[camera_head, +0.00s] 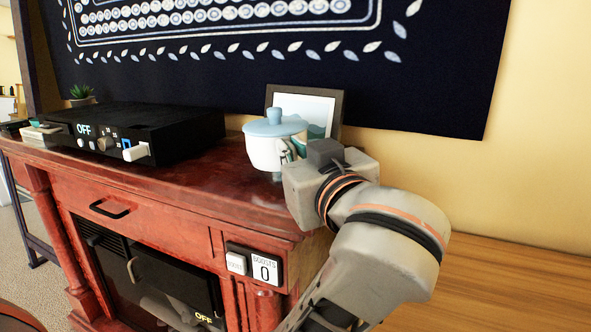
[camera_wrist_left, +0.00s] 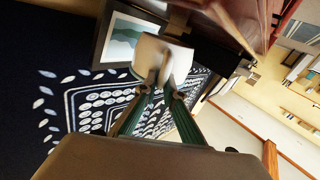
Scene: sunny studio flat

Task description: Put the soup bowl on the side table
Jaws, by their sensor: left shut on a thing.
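The soup bowl (camera_head: 262,154) is white with a light blue lid (camera_head: 275,125) and a knob on top. It is upright at the right end of the red wooden cabinet top; I cannot tell whether it touches it. My left gripper (camera_head: 291,151) is shut on the bowl's right side, its fingers mostly hidden behind my wrist. In the left wrist view the pale bowl (camera_wrist_left: 150,50) shows between the fingertips (camera_wrist_left: 161,92). My right gripper is out of view. I cannot identify the side table for certain.
The red cabinet (camera_head: 215,190) carries a black stereo-like box (camera_head: 150,135), a small plant (camera_head: 80,92) and a picture frame (camera_head: 335,97) close behind the bowl. A dark patterned hanging (camera_head: 430,90) covers the wall. A bare wooden surface (camera_head: 500,290) lies at the lower right.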

